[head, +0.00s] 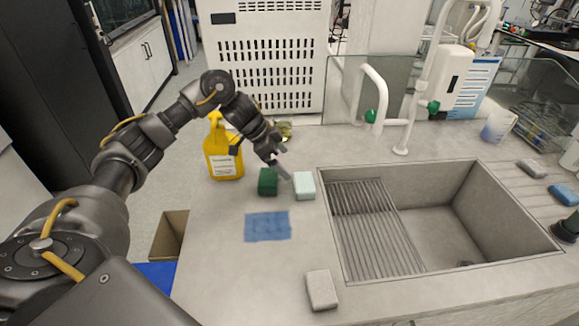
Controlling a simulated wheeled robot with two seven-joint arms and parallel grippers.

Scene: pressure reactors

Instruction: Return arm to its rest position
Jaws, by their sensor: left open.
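My left arm comes in from the left and reaches over the counter (215,255). My left gripper (284,172) is open, its fingers pointing down between a dark green block (268,182) and a pale blue-white block (304,186). It holds neither block; I cannot tell whether a finger touches one.
A yellow bottle (224,158) stands just left of the gripper. A blue cloth (268,226) lies flat in front of the blocks. A grey block (321,290) lies near the front. The sink (450,235) and white taps (415,110) are to the right. The left front counter is clear.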

